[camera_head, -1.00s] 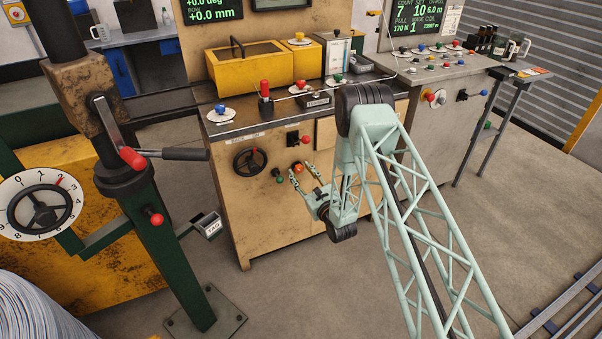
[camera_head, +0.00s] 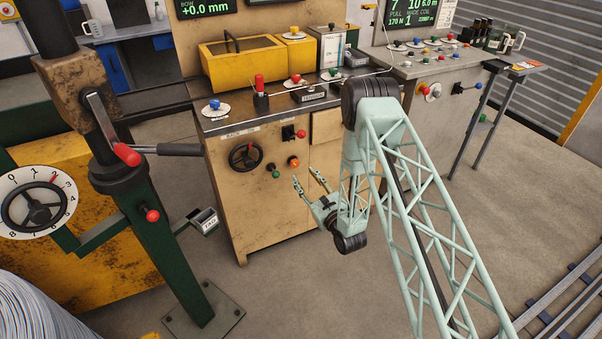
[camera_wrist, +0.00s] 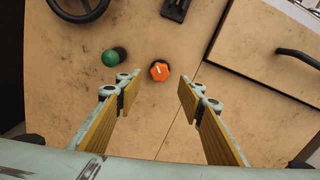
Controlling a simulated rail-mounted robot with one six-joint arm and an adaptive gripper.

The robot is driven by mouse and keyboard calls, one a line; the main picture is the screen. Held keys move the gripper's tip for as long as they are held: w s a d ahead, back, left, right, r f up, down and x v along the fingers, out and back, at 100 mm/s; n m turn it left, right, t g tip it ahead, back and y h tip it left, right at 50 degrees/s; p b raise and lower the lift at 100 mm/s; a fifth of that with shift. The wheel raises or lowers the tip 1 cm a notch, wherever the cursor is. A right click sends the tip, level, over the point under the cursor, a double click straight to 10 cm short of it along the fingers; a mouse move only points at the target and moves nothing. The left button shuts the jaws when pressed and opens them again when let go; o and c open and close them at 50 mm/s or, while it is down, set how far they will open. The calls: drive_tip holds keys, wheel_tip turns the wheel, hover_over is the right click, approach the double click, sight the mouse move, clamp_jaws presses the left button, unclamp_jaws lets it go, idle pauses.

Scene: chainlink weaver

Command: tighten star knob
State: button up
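An orange knob (camera_head: 293,161) with a lobed or faceted rim sits on the front of the tan cabinet. It shows in the wrist view (camera_wrist: 159,70) with a white mark on its face; I take it for the star knob. My gripper (camera_head: 307,180) is open and empty in front of the cabinet, its fingertips just below the knob in the head view. In the wrist view my gripper's two fingers (camera_wrist: 157,88) stand apart, with the knob between and slightly beyond their tips. I see no contact with the knob; the remaining gap in depth is hard to tell.
A green button (camera_wrist: 115,57) is left of the knob, close to the left finger. A black handwheel (camera_head: 245,156) and a red-handled black switch (camera_head: 293,133) are above. A drawer handle (camera_wrist: 298,57) juts out at right. A green post (camera_head: 165,240) stands left.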

drive_tip(key=shift+v, duration=2)
